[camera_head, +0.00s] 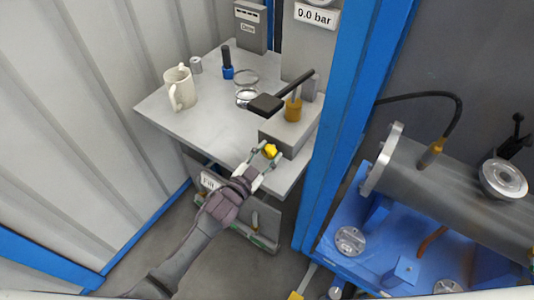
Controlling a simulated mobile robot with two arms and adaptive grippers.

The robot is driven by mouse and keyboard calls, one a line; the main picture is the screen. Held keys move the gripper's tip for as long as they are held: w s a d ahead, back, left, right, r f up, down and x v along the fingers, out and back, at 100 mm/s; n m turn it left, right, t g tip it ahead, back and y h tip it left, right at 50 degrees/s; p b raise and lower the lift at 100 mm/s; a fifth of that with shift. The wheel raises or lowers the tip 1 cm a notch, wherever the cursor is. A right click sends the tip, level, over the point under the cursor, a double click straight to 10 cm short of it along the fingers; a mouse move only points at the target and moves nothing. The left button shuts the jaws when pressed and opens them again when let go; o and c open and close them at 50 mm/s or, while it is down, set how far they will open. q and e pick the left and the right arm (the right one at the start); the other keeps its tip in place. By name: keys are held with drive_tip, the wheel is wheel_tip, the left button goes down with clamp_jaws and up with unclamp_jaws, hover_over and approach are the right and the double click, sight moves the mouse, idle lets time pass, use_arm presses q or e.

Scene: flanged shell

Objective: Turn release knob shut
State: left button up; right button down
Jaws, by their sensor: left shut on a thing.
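A yellow knob (270,150), likely the release knob, sits at the front of a grey block (299,132) on the grey shelf. My left gripper (268,154) reaches in from below and is shut on the knob, with a finger on each side of it. The fingers hide part of the knob, and its turn angle is too small to tell. A gauge display (314,16) above reads 0.0 bar. My right gripper does not show.
The shelf (212,125) holds a cream mug (180,88), a blue and black tool (227,66), metal rings and a black-handled lever (267,104). A blue post (348,120) stands right of the shelf. Beyond it a flanged cylinder (450,185) rests on a blue stand.

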use_arm(q)
drive_tip(key=shift+d+f+m+b, duration=0.1)
drive_tip(key=shift+m+b, duration=0.3)
drive_tip(key=shift+m, duration=1.8)
drive_tip(key=o, duration=0.9)
drive_tip(key=shift+s, duration=0.1)
drive_tip(key=v, duration=1.2)
